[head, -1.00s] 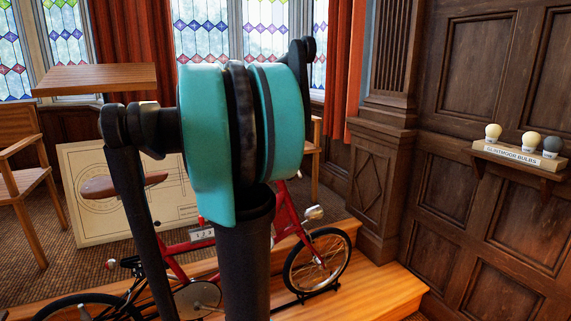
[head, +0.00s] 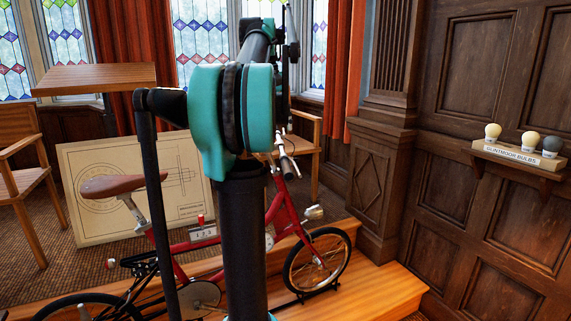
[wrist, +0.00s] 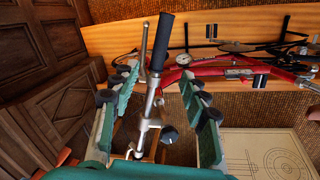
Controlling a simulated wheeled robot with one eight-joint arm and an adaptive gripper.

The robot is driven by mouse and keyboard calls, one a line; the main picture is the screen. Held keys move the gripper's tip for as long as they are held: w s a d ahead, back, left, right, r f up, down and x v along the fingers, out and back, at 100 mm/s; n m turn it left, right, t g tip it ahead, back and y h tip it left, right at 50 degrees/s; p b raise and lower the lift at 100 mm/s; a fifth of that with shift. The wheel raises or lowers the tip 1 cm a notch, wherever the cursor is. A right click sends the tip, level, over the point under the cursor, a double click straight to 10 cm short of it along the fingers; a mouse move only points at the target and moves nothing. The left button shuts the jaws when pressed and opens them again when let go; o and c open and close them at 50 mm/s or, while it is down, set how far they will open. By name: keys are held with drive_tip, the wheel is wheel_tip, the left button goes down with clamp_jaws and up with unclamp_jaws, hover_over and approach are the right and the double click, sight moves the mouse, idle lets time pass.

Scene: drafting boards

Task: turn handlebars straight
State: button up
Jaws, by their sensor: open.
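The red bicycle (head: 283,218) stands on a wooden platform, its front wheel to the right. Its silver handlebars (head: 281,150) show just right of my arm, with a dark grip on the near end; my arm hides part of the bicycle. In the wrist view the handlebars (wrist: 149,103) run up the picture between the fingers of my gripper (wrist: 162,100), with a black grip (wrist: 165,40) at the top. The gripper is open, one finger on each side of the bar, and not closed on it. I cannot tell whether either finger touches it.
A drawing board (head: 75,205) leans behind the bicycle. A wooden chair (head: 22,165) and a tilted wooden desktop (head: 95,79) are at the left. A shelf with bulbs (head: 520,153) is on the panelled right wall. A wooden pillar (head: 378,180) stands close beyond the front wheel.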

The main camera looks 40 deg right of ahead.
sight(286, 163)
drive_tip(key=f, duration=0.4)
drive_tip(key=d+f, duration=0.1)
drive_tip(key=f, duration=0.4)
drive_tip(key=s+d+f, duration=0.1)
drive_tip(key=f, duration=0.3)
drive_tip(key=shift+s+f, duration=0.1)
drive_tip(key=shift+f, duration=0.05)
drive_tip(key=shift+c, duration=0.4)
clamp_jaws()
